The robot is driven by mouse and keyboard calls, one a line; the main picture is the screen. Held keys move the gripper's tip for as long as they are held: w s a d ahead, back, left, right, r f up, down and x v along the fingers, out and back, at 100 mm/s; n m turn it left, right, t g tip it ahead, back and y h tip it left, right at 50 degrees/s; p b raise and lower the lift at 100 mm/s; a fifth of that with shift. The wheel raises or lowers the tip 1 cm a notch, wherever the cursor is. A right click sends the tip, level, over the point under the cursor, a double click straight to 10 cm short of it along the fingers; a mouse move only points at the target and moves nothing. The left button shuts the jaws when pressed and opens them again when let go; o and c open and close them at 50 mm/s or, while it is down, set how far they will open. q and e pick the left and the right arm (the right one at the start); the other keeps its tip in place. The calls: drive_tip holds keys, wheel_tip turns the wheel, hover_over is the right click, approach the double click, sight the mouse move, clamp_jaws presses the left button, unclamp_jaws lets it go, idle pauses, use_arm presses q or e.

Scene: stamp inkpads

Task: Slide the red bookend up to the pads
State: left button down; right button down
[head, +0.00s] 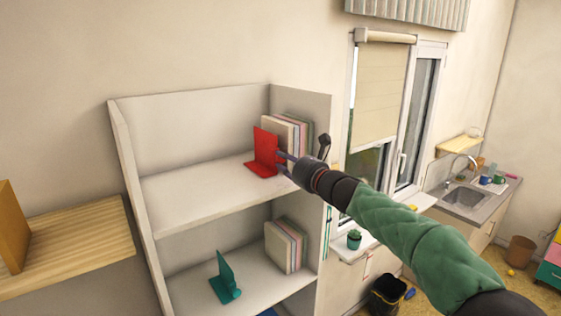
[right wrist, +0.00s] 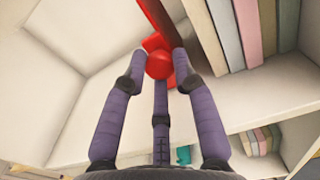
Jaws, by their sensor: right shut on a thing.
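The red bookend (head: 264,147) stands upright on the upper shelf of the white shelf unit, just left of a row of upright pads (head: 297,135). In the right wrist view the bookend (right wrist: 155,40) has a rounded red knob, and the pads (right wrist: 250,30) stand to its right. Whether the bookend touches the nearest pad, I cannot tell. My right gripper (head: 281,162) reaches in from the right, shut on the bookend. In the right wrist view its purple fingers (right wrist: 162,72) close around the knob. My left gripper is not in view.
The upper shelf (head: 190,192) is clear left of the bookend. The unit's right side wall (head: 318,110) stands beyond the pads. The lower shelf holds a teal bookend (head: 226,278) and more pads (head: 286,246). A wooden shelf (head: 80,245) is at far left.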

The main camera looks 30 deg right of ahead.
drive_tip(key=d, duration=0.2)
drive_tip(key=shift+w+d, duration=0.1)
drive_tip(key=shift+d, duration=0.25)
drive_tip(key=shift+a, duration=0.1)
drive_tip(key=c, duration=1)
unclamp_jaws()
drive_tip(key=s, duration=0.8)
drive_tip(key=s+d, duration=0.1)
drive_tip(key=s, duration=0.3)
